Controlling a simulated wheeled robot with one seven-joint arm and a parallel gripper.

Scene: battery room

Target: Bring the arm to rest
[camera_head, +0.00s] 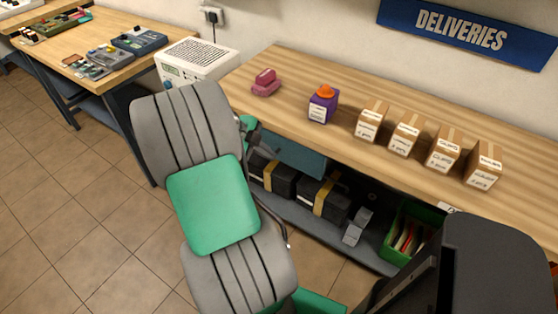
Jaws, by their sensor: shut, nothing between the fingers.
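My arm (190,125) stands folded up in the middle left of the head view, with grey ribbed links and a green panel (213,203) between them. It rises in front of the workbench (330,70) and hides part of its left end. A small dark and green part shows just behind the arm's right edge. I cannot make out the fingers of my gripper anywhere in this view.
On the bench are a pink object (265,83), a purple box with an orange top (323,104) and several cartons (407,135). Black cases (322,200) and a green crate (402,236) sit below. A white instrument (197,62) stands left. Tiled floor (70,220) is clear.

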